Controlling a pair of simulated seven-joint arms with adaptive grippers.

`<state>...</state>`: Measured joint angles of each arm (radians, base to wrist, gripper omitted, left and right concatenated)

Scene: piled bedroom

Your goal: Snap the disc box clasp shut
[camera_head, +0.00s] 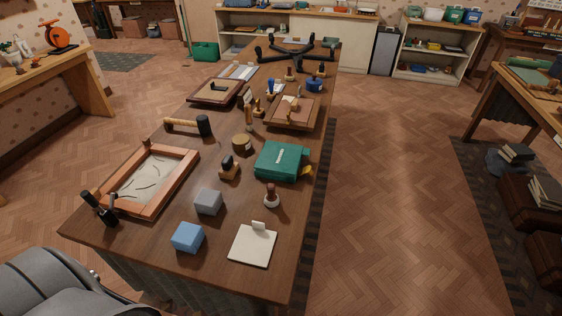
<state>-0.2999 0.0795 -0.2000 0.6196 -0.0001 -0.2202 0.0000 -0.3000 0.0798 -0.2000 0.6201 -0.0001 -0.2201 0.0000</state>
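A green box (276,162) lies on the long wooden table (139,221), right of the middle and close to the right edge. It may be the disc box; I cannot tell for sure. Neither of my grippers is in view.
Near the green box are a round wooden tin (242,144), a red-brown stamp (272,196), a black-topped stamp (228,168), a grey block (208,202) and a blue block (188,238). A framed sand tray (185,165) lies left; floor right of the table is clear.

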